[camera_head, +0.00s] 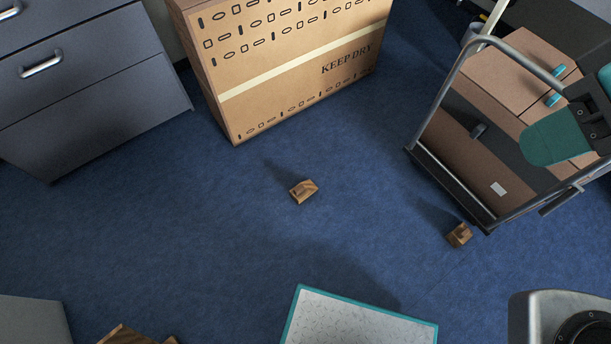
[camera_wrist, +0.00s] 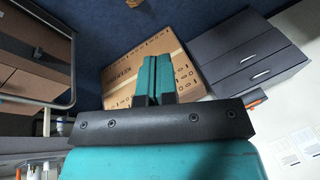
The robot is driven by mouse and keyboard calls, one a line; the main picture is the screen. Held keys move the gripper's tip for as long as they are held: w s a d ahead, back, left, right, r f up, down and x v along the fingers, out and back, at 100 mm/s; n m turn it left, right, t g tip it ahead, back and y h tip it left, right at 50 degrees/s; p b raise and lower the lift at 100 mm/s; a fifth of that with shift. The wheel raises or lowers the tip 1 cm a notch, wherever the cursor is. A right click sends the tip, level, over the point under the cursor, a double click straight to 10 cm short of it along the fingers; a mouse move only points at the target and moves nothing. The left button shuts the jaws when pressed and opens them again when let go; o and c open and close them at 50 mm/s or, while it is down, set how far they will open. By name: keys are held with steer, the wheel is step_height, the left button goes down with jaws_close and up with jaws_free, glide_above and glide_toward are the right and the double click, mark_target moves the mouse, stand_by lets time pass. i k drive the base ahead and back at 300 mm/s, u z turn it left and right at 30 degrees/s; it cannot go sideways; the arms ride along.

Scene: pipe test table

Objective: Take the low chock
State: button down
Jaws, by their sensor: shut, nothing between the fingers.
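Two small brown wooden chocks lie apart on the blue floor in the head view. One chock (camera_head: 304,191) is near the middle, in front of the large carton. The other chock (camera_head: 459,235) is at the right, close to the trolley's front corner. I cannot tell from here which is the low one. A small brown piece (camera_wrist: 133,3), likely a chock, shows at the top edge of the wrist view. My gripper (camera_wrist: 154,62) shows in the wrist view with its teal fingers together and empty, away from the chocks.
A large carton (camera_head: 300,65) marked KEEP DRY stands at the back, and a grey drawer cabinet (camera_head: 90,75) at the left. A trolley (camera_head: 450,185) loaded with boxes is at the right. A teal-edged white panel (camera_head: 355,322) and wooden pieces (camera_head: 130,336) lie at the front.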

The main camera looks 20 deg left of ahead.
mark_target(304, 190)
steer(key=u, duration=0.5)
steer(key=i, duration=0.9)
steer(key=u, duration=0.65)
